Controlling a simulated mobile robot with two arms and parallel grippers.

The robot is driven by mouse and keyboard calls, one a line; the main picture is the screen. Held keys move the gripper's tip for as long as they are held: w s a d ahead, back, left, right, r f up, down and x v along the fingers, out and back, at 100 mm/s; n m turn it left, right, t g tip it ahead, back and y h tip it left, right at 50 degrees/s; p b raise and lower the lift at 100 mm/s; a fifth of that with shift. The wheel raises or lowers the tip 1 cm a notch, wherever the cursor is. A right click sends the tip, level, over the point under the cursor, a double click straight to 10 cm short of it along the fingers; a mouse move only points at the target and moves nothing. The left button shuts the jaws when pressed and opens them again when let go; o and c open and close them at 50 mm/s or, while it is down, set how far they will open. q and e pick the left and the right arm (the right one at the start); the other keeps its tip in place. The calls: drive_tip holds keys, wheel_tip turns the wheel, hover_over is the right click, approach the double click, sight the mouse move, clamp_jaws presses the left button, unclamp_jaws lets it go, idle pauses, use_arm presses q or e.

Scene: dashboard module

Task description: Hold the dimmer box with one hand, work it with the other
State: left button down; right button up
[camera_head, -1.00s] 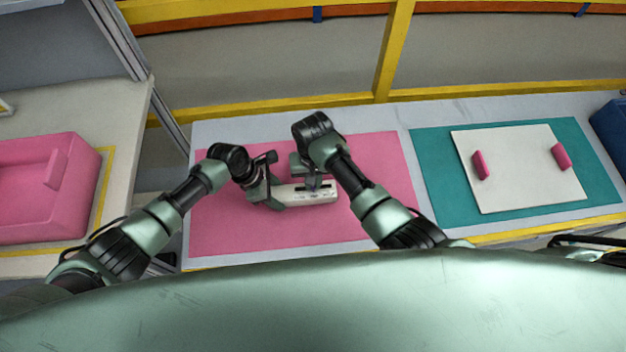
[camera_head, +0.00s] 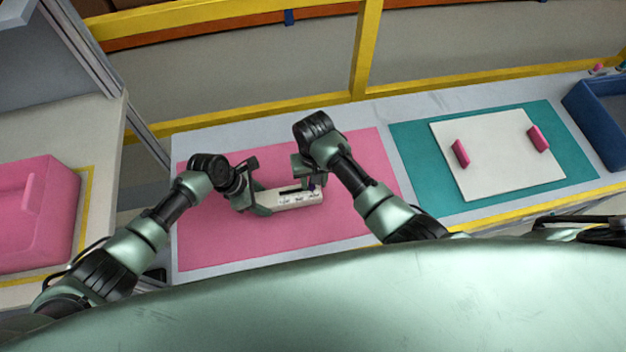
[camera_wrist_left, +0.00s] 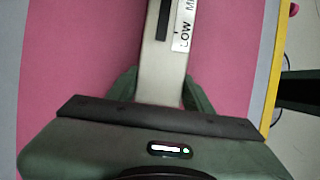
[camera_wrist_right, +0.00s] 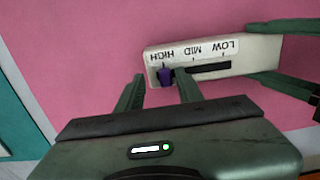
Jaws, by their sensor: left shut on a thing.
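The dimmer box (camera_head: 292,199) is a long off-white box lying over the pink mat. Its top has a dark slot marked LOW, MID and HIGH. A small purple slider knob (camera_wrist_right: 165,76) sits at the HIGH end of the slot. My left gripper (camera_head: 258,200) is shut on the box near its LOW end, with one finger on each side in the left wrist view. My right gripper (camera_wrist_right: 157,84) is above the HIGH end with its fingers apart. The knob is close beside one fingertip; whether they touch I cannot tell.
The pink mat (camera_head: 215,245) is otherwise clear. To the right, a white board (camera_head: 490,175) with two pink handles lies on a teal mat (camera_head: 412,152). A blue bin (camera_head: 592,135) stands at far right. A pink case (camera_head: 35,220) is on the left table.

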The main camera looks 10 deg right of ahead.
wheel_tip(320, 180, up, 12)
idle(0.6)
use_arm(q)
drive_tip(key=c, duration=0.5)
unclamp_jaws()
drive_tip(key=shift+d, duration=0.1)
